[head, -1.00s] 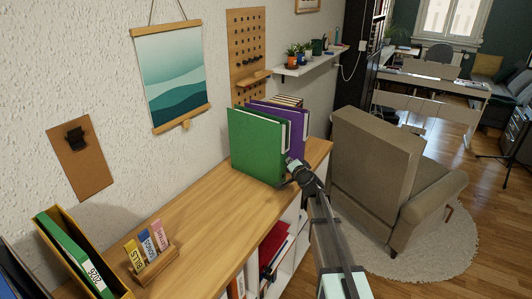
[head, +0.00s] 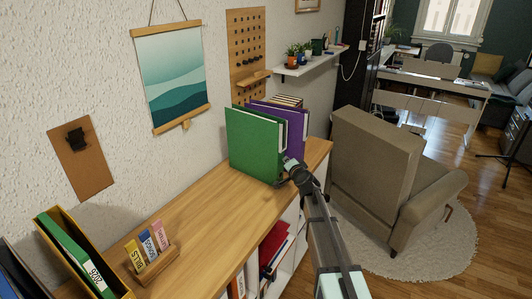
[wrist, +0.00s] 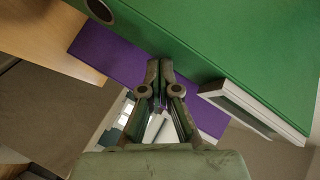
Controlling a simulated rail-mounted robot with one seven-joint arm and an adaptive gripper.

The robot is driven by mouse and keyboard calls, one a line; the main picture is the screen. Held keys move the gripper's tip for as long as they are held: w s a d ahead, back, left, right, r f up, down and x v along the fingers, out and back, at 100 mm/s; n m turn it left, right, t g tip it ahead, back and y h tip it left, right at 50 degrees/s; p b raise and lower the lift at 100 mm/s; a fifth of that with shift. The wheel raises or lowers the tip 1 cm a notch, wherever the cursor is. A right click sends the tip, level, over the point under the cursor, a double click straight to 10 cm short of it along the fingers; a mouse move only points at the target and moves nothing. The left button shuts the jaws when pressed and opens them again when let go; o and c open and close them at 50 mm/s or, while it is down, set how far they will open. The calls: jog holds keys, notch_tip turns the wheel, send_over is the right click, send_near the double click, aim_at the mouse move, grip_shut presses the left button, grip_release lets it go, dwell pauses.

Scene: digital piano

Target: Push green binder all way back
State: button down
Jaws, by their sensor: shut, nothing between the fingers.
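The green binder (head: 255,145) stands upright on the wooden cabinet top, with the purple binder (head: 291,127) behind it. My gripper (head: 289,163) is shut and empty. It is at the green binder's room-side edge, low down, and looks to be touching it or very close. In the wrist view the green binder (wrist: 235,45) fills the upper right, the purple binder (wrist: 115,55) lies beyond, and my closed fingertips (wrist: 160,65) are beside the green cover. The exact contact point is hard to make out.
Books (head: 288,101) stand behind the purple binder. The wooden top (head: 205,215) is clear in front of the green binder. A small card holder (head: 152,262) and a yellow file box (head: 75,255) stand nearer. An armchair (head: 385,175) is to the right.

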aim_at(281, 160)
jog(key=shift+w+a+p, duration=0.35)
jog(key=shift+w+a, duration=0.05)
jog(key=shift+a, duration=0.3)
jog(key=shift+w+a+p, duration=0.35)
jog(key=shift+w+a, duration=0.05)
jog(key=shift+a, duration=0.25)
dwell(1.3)
jog(key=shift+d, duration=0.1)
jog(key=s+d+b, duration=0.1)
jog(key=d+b, duration=0.1)
jog(key=s+d+b, duration=0.1)
jog(key=d, duration=0.1)
jog(key=shift+s+b, duration=0.3)
jog(key=shift+b, duration=0.1)
dwell(0.4)
jog(key=shift+r, duration=0.1)
